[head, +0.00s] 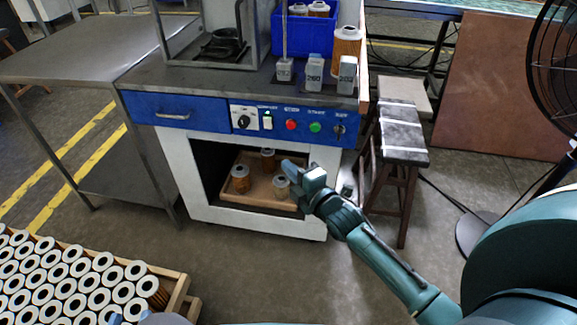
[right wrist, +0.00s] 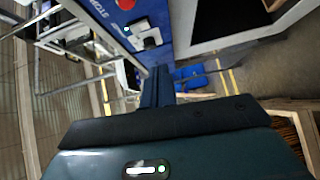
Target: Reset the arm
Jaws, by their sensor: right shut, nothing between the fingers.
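My right arm reaches in from the lower right in the head view. Its right gripper (head: 292,168) is shut and empty, in front of the right side of the open lower compartment of the blue and white workstation (head: 210,190). In the right wrist view the shut fingers (right wrist: 157,88) point toward the blue panel. Only a small teal part of my left gripper (head: 130,318) shows at the bottom edge, by the crate of cartridges; its fingers cannot be made out. A wooden tray (head: 258,199) inside the compartment holds three cartridges, the right one (head: 281,187) close to the right gripper.
A crate (head: 180,290) full of cartridges stands at lower left. A stool (head: 403,140) stands right of the workstation, and a fan (head: 475,232) farther right. A blue bin (head: 290,40) and a cartridge (head: 346,48) are on top. A metal table (head: 90,50) stands left.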

